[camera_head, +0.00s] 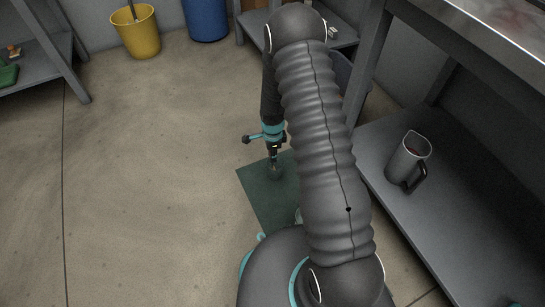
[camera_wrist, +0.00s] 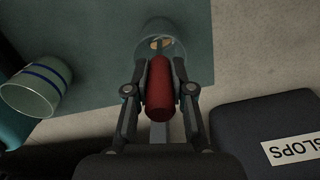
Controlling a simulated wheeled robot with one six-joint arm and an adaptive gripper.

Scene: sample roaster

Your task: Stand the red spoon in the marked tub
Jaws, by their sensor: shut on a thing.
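My gripper (camera_wrist: 160,76) points down and is shut on the red spoon (camera_wrist: 159,98), holding it by its thick red handle. Past the handle, a clear tub (camera_wrist: 178,47) stands on the green mat, with something tan showing in it. Whether the spoon's lower end is inside this tub or above it, I cannot tell. A clear tub with blue bands (camera_wrist: 38,87), which looks like the marked one, is at the left in the wrist view. In the head view my gripper (camera_head: 274,160) is over the mat, and the spoon is too small to make out.
The green mat (camera_head: 256,198) lies on the floor, partly hidden by my arm. A dark bin labelled SLOPS (camera_wrist: 265,135) is at the lower right in the wrist view. A jug (camera_head: 407,160) stands on the right shelf (camera_head: 440,215). A yellow bucket (camera_head: 137,35) stands at the back; the left floor is clear.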

